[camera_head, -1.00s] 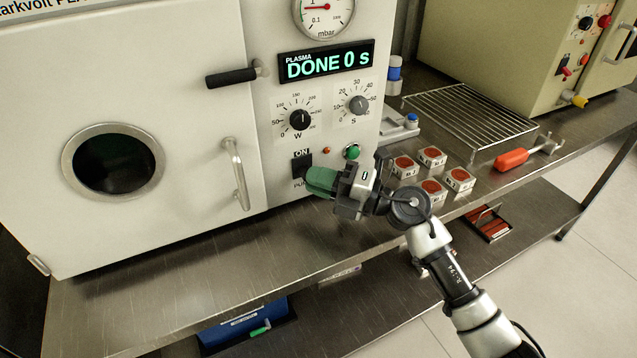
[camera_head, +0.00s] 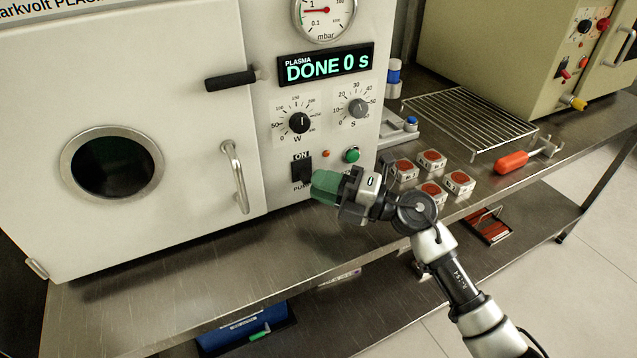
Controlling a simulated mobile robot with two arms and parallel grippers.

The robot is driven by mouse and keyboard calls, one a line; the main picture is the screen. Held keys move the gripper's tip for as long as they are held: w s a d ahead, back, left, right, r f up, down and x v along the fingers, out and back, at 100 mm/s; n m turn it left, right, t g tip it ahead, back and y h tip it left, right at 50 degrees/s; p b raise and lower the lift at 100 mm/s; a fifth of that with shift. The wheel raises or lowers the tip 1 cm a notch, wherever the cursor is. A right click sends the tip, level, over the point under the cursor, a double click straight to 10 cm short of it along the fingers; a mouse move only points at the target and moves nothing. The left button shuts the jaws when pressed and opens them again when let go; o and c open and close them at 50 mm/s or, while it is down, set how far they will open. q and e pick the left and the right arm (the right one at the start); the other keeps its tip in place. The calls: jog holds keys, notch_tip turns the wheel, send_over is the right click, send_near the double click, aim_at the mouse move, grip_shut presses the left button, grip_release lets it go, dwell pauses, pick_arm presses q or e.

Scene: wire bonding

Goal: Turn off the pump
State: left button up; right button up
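The pump switch (camera_head: 301,170) is a black rocker on the front panel of the white plasma machine (camera_head: 200,235). "ON" is printed above it and a partly covered label is below it. My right gripper (camera_head: 318,187) has green fingertips and is just right of and below the switch, close to the panel. I cannot tell whether it touches the panel. The fingers overlap from this angle, so whether they are open or shut is unclear. The display (camera_head: 326,65) reads "DONE 0 s". My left gripper is not in view.
Right of the machine on the steel bench are several small blocks with red tops (camera_head: 431,160), a wire rack (camera_head: 470,118) and an orange-handled tool (camera_head: 512,162). The door handle (camera_head: 235,177) sticks out left of the switch. A beige machine (camera_head: 500,50) stands at the back right.

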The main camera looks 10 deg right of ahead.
jog(key=v, duration=0.9)
jog(key=shift+d+f+b, duration=0.1)
jog(key=shift+f+b, duration=0.05)
jog(key=shift+b, duration=0.2)
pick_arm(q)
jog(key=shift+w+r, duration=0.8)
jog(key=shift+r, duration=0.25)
pick_arm(e)
jog(key=shift+s+d, duration=0.15)
jog(key=shift+d, duration=0.2)
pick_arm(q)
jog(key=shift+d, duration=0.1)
pick_arm(e)
jog(key=shift+o, duration=0.4)
